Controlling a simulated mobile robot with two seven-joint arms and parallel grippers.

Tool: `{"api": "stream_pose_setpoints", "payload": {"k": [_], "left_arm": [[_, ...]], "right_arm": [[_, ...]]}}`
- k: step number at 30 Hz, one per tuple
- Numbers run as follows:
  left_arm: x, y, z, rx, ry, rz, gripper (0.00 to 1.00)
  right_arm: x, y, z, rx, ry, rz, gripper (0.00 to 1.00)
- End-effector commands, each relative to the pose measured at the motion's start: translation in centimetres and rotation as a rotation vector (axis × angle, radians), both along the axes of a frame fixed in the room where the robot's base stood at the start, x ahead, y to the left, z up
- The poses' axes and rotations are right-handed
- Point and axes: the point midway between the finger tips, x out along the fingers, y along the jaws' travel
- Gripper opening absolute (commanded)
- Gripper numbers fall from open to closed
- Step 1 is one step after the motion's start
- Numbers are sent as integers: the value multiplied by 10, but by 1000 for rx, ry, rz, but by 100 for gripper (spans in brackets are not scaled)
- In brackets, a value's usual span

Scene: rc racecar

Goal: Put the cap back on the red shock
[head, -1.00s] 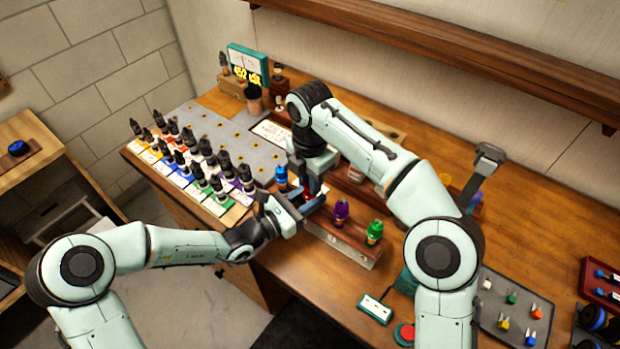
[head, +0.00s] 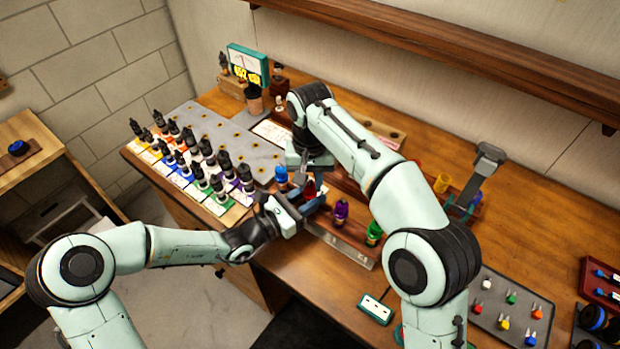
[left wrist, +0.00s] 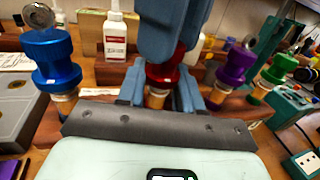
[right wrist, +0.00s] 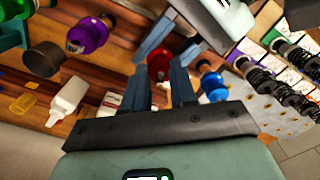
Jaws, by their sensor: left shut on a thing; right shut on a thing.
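The red shock (head: 311,189) stands between the blue shock (head: 281,176) and the purple shock (head: 341,210) along the wooden rack (head: 345,243). In the left wrist view its red top (left wrist: 163,73) sits above an amber body (left wrist: 156,97). My left gripper (head: 303,209) is shut around the shock's lower part from the front. My right gripper (head: 311,177) comes from above and is shut on the red top, which also shows between its fingers in the right wrist view (right wrist: 158,65). The fingers hide the joint, so I cannot tell whether cap and body touch.
A green shock (head: 374,232) stands at the rack's right end. A white bottle (left wrist: 115,35) is behind the rack. A tray (head: 510,297) of small parts lies at the right.

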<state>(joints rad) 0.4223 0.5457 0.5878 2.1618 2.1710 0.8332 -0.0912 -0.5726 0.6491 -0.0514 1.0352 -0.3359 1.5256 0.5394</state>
Motion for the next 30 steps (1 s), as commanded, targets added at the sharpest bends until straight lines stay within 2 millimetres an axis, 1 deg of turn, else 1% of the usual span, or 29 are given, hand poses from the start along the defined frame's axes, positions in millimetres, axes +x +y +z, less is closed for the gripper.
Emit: {"api": "stream_pose_setpoints", "payload": {"k": [1, 3, 8, 9, 11, 19, 22, 25, 30], "left_arm": [[0, 0, 0, 0, 0, 0, 0], [0, 0, 0, 0, 0, 0, 0], [0, 0, 0, 0, 0, 0, 0], [0, 0, 0, 0, 0, 0, 0], [0, 0, 0, 0, 0, 0, 0], [0, 0, 0, 0, 0, 0, 0], [0, 0, 0, 0, 0, 0, 0], [0, 0, 0, 0, 0, 0, 0], [0, 0, 0, 0, 0, 0, 0]], "right_arm": [[0, 1, 0, -1, 0, -89, 0], [0, 0, 0, -2, 0, -198, 0], [0, 0, 0, -1, 1, -207, 0], [0, 0, 0, -1, 1, -207, 36], [0, 0, 0, -1, 1, -206, 56], [0, 0, 0, -1, 1, -204, 56], [0, 0, 3, 0, -1, -204, 56], [1, 1, 15, 1, -3, -204, 56], [1, 1, 42, 2, -3, -204, 56]]}}
